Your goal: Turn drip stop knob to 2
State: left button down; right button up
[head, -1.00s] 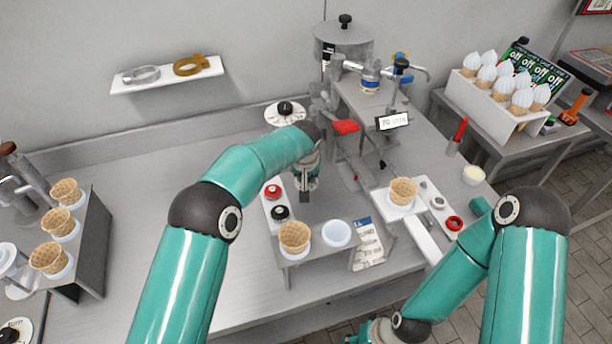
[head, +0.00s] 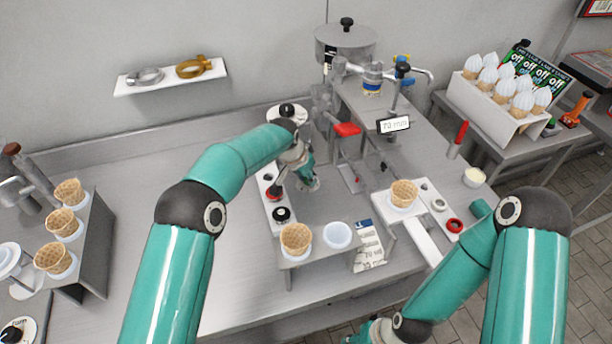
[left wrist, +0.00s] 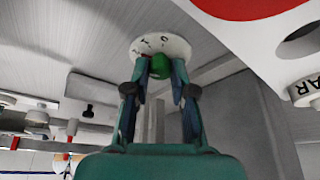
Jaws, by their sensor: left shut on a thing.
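A green knob (left wrist: 161,66) sits on a round white dial plate (left wrist: 178,46) with dark marks. The marks are too small and skewed to read, so I cannot tell the knob's setting. My left gripper (left wrist: 160,73) is shut on the green knob, one finger on each side. In the head view the left gripper (head: 304,172) reaches down to the dial plate (head: 313,185), left of the red-handled machine; the fingers and arm hide the knob there.
A cone stand with a waffle cone (head: 296,238) stands in front. A red lever (head: 347,130) is close on the right.

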dwell(0.3)
pick_arm(q)
jog(key=c, duration=1)
grip_release()
jog(key=v, duration=1.2)
jog(key=shift+f, duration=0.1)
